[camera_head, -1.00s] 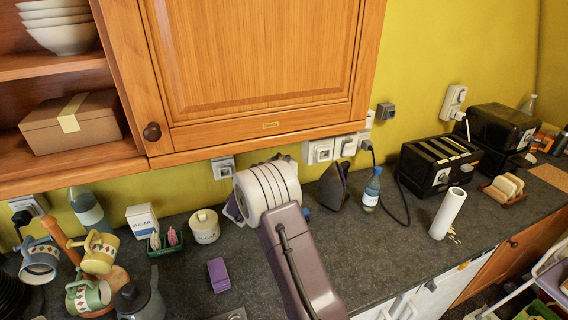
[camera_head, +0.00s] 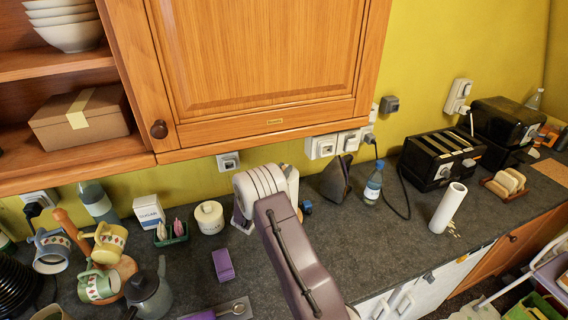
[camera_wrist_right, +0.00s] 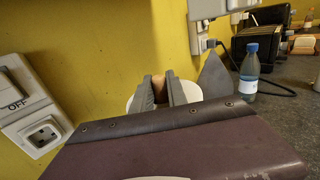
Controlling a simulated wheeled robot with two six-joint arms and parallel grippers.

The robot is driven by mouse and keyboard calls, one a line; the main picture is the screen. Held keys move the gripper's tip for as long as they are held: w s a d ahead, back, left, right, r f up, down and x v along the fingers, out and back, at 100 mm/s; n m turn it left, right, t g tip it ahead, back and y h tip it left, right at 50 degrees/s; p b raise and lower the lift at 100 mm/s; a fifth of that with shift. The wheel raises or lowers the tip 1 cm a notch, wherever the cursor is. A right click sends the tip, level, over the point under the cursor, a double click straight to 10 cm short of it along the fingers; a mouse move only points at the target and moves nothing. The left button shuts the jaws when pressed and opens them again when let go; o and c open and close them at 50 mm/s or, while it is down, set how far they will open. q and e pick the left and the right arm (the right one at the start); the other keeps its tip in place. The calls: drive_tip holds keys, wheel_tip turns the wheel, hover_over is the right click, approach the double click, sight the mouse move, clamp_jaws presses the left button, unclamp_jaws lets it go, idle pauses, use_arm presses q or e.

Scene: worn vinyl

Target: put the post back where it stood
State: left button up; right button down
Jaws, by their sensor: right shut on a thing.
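My right gripper (camera_wrist_right: 161,92) is shut on a small brown piece (camera_wrist_right: 159,84), which I take to be part of the post. It shows between the two grey fingers in the right wrist view. A white rounded thing (camera_wrist_right: 187,91) shows on both sides of the fingers, just beyond them; I cannot tell whether it is joined to the brown piece. In the head view my right arm reaches over the counter toward the wall, and its wrist hides the fingers and most of what they hold. My left gripper is not in view.
A dark wedge-shaped thing (camera_head: 336,178) and a blue-capped bottle (camera_head: 373,183) stand right of my wrist. A white roll (camera_head: 448,208) stands farther right, before the toaster (camera_head: 436,162). The cupboard (camera_head: 262,70) overhangs the counter's back.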

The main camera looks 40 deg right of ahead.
drive_tip(key=shift+r, duration=0.1)
drive_tip(key=shift+s, duration=0.1)
drive_tip(key=c, duration=1.3)
unclamp_jaws()
drive_tip(key=shift+a+f, duration=0.1)
drive_tip(key=shift+f, duration=0.1)
drive_tip(key=shift+a+r, duration=0.1)
drive_tip(key=shift+r, duration=0.05)
